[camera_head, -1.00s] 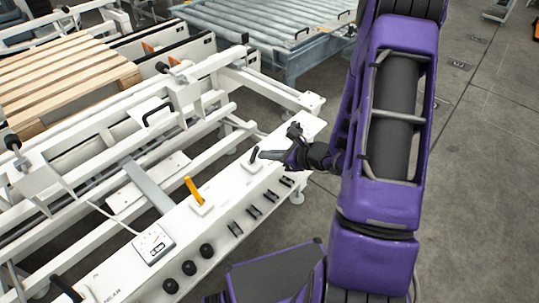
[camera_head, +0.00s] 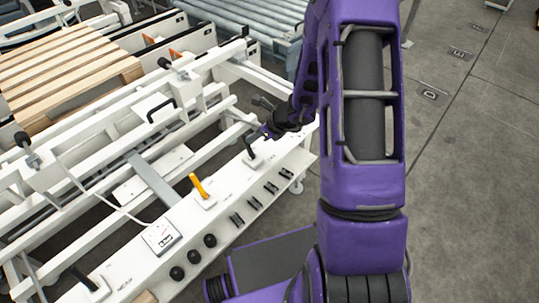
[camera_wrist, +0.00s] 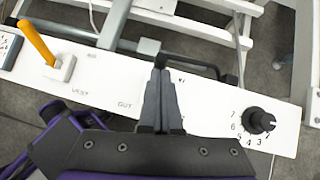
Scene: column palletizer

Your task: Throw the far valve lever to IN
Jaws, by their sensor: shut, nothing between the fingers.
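The far valve lever (camera_head: 248,147) is a short black stick on a white block at the far end of the white panel. In the head view it leans up and to the left. My gripper (camera_head: 264,132) is right beside it, at its right; whether they touch I cannot tell. In the wrist view my gripper (camera_wrist: 160,75) is shut and empty, its fingers over the panel between the OUT lettering and a partly covered label. The fingers hide what lies under them, so I cannot clearly make out the lever there.
An orange lever (camera_head: 200,187) stands nearer on the panel; it also shows in the wrist view (camera_wrist: 35,42), by the VENT lettering. A black dial (camera_wrist: 258,121) sits to the right. A gauge (camera_head: 161,236) and black knobs (camera_head: 177,273) are nearer. White frame rails lie behind the panel.

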